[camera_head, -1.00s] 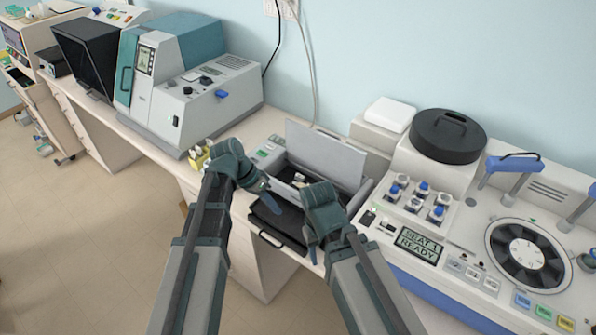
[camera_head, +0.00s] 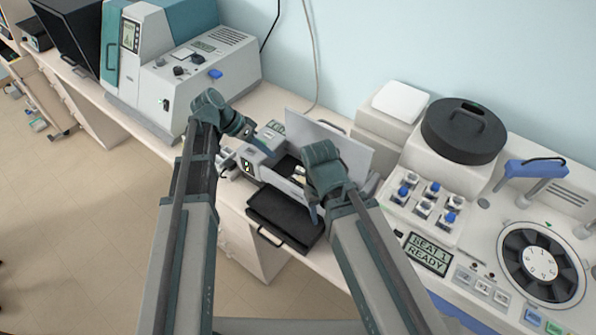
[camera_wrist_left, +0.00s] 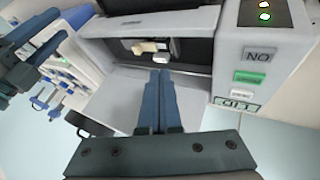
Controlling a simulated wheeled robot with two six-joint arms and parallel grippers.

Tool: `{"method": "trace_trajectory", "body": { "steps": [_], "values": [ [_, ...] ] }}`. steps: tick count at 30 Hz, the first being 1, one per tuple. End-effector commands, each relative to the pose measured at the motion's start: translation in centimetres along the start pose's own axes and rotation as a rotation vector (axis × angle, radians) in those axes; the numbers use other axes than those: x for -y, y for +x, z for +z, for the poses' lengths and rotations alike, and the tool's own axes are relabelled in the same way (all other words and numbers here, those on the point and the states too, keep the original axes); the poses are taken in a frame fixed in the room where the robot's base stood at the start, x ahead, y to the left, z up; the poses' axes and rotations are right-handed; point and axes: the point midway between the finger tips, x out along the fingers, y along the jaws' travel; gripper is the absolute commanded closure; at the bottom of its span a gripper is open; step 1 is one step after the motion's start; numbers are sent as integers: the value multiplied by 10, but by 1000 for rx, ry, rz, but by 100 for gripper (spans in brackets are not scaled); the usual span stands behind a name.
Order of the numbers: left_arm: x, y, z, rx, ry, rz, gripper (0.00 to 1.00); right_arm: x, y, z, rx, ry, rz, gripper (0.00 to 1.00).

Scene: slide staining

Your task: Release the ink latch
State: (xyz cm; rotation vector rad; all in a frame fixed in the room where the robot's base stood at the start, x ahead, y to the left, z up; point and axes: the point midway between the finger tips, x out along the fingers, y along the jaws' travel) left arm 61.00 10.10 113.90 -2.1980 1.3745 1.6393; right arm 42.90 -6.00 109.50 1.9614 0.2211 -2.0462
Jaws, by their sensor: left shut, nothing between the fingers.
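A small grey slide printer (camera_head: 262,165) stands at the bench front with its lid (camera_head: 335,148) raised. A cream lever-like piece (camera_wrist_left: 147,47) and a white piece (camera_wrist_left: 163,57) sit in its dark opening in the left wrist view. I cannot tell which is the ink latch. My left gripper (camera_head: 268,150) is over the printer's left part; its blue fingers are together and empty. In the left wrist view these fingers (camera_wrist_left: 160,75) point toward the opening, just short of the cream piece. My right gripper (camera_head: 314,218) hangs before the printer's right part, fingers mostly hidden.
The printer's button panel (camera_wrist_left: 252,80) is beside the opening. A staining machine (camera_head: 470,185) stands to the right, a grey-teal machine (camera_head: 190,75) to the left.

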Motion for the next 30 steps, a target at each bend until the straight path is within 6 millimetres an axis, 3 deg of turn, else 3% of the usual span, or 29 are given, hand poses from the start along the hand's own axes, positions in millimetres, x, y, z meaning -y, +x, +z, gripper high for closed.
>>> {"method": "trace_trajectory", "body": {
  "steps": [5,22,24,30],
  "values": [
    [1,12,2,1,1,0,100,1,10,-1,0,-1,0,50],
    [2,108,3,1,1,0,100,8,88,-5,0,-12,2,50],
    [-14,107,2,2,2,1,100,7,80,-5,0,-12,2,50],
    [-31,116,1,1,0,0,100,7,79,-5,0,-11,2,50]
  ]
}}
